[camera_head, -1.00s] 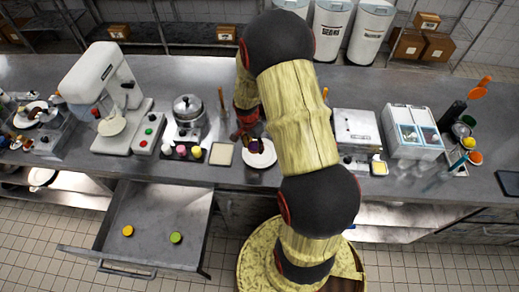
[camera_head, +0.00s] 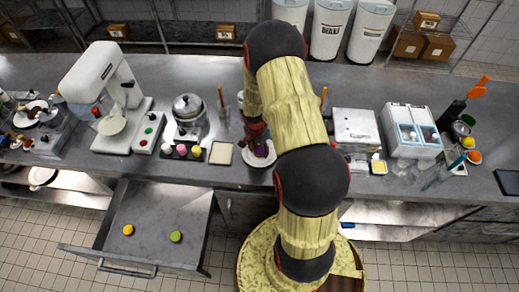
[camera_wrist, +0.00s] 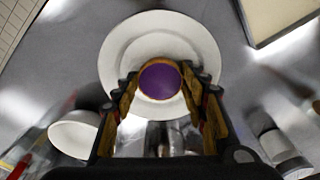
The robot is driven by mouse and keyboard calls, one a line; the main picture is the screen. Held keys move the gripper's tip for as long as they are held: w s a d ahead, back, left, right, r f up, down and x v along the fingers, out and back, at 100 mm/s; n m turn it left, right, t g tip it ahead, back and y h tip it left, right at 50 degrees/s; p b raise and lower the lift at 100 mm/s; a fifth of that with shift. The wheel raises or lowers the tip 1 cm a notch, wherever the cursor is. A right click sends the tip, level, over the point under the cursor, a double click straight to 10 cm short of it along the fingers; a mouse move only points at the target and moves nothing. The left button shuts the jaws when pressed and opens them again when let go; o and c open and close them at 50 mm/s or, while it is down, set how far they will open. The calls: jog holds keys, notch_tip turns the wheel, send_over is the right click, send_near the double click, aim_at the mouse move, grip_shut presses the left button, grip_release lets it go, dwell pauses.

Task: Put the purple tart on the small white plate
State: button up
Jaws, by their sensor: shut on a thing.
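The purple tart (camera_wrist: 160,81) is round with a tan crust and sits between my gripper's fingertips in the wrist view. My gripper (camera_wrist: 160,88) is shut on it. The white plate (camera_wrist: 122,45) lies right behind the tart in that view, so the tart is over the plate. I cannot tell whether the tart touches it. In the head view the plate (camera_head: 258,161) is on the counter beside my arm, and my gripper (camera_head: 260,148) is over it, partly hidden by the arm.
A cream square tray (camera_head: 221,153) lies just left of the plate. A white bowl (camera_wrist: 75,133) stands near the plate in the wrist view. A mixer (camera_head: 112,95) and a pot (camera_head: 188,108) stand further left. An open drawer (camera_head: 150,215) holds yellow and green round items.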

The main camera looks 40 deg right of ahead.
jog(key=o, duration=0.8)
jog(key=shift+c, duration=0.2)
jog(key=shift+r, duration=0.45)
notch_tip(320, 180, up, 11)
jog(key=a, duration=0.1)
notch_tip(320, 180, up, 12)
jog(key=n+t, duration=0.1)
jog(key=n, duration=0.3)
send_over(257, 153)
jog(key=w+a, duration=0.1)
jog(key=a, duration=0.5)
jog(key=s+a+r+n+t, duration=0.1)
jog(key=s+a+r+n, duration=0.25)
jog(key=a+r, duration=0.3)
jog(key=s+a+r+n+t, duration=0.2)
jog(key=s+a+r+n, duration=0.15)
jog(key=a+r, duration=0.35)
jog(key=s+a+r+n+t+y, duration=0.1)
jog(key=s+a+r+n, duration=0.4)
jog(key=s, duration=0.4)
jog(key=shift+a+r+n, duration=0.25)
jog(key=shift+a+n, duration=0.05)
jog(key=shift+a, duration=0.2)
